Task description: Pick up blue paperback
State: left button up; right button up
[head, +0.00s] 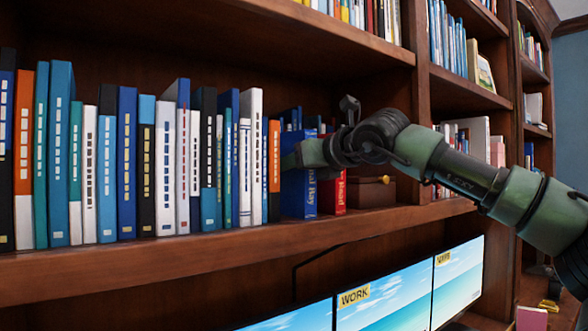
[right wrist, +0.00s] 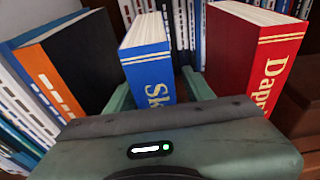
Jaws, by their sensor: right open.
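The blue paperback (head: 298,192) stands upright on the wooden shelf, with gold lettering on its spine. In the right wrist view the blue paperback (right wrist: 147,68) stands between the two green fingers of my right gripper (right wrist: 157,86). The fingers are open, one on each side of the book; I cannot tell whether either touches it. In the head view my right gripper (head: 296,157) is at the upper part of the book and hides some of it. My left gripper is in neither view.
A red book (head: 332,194) stands to the right of the blue paperback, and a brown box (head: 371,191) beyond it. An orange and black book (head: 274,170) is close on the left, at the end of a tight row of books. Monitors (head: 383,290) stand below the shelf.

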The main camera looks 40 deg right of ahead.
jog(key=shift+s, duration=0.15)
jog(key=shift+r, duration=0.1)
grip_shut()
